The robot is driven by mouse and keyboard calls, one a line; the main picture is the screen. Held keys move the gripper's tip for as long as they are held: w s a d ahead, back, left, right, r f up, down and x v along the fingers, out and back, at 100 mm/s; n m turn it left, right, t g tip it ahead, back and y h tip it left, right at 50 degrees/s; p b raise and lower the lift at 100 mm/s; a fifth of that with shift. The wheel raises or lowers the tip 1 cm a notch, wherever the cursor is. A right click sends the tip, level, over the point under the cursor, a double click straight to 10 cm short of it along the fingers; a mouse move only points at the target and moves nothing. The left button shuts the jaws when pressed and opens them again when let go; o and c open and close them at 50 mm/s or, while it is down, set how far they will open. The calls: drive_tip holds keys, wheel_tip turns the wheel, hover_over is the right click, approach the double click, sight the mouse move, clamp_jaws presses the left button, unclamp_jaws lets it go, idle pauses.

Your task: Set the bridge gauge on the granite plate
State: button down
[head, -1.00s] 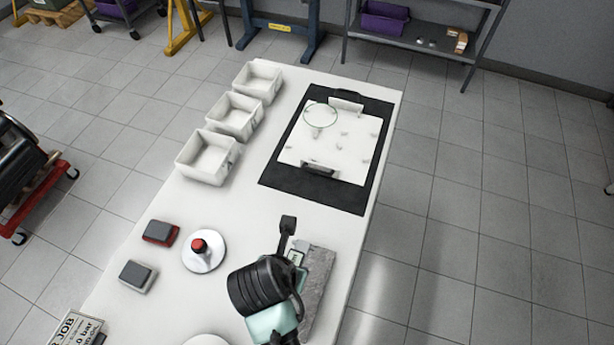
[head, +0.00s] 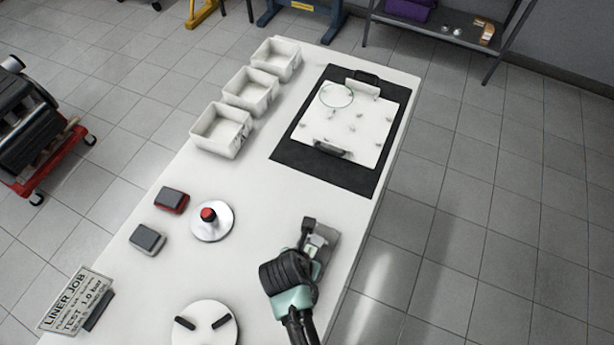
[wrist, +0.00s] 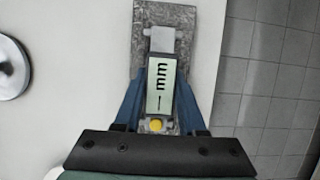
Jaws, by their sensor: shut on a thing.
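The bridge gauge (wrist: 162,88) has a pale green display with dark marks, a grey end block and a yellow button. In the wrist view it lies between the blue fingers of my gripper (wrist: 161,92), which is shut on it. The granite plate (wrist: 150,14), a grey speckled slab, lies directly beneath the gauge in that view. I cannot tell whether the gauge touches it. In the head view my gripper (head: 308,245) is over the granite plate (head: 330,232) near the table's right edge, and my wrist hides much of the gauge.
On the white table (head: 250,255) are a white disc with a red-topped part (head: 211,222), two small blocks (head: 148,239), a round white stand (head: 205,327) and a sign (head: 77,300). White bins (head: 221,130) and a black mat (head: 335,170) lie farther back.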

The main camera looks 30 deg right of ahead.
drive_tip(key=shift+f, duration=0.1)
drive_tip(key=shift+c, duration=2.4)
unclamp_jaws()
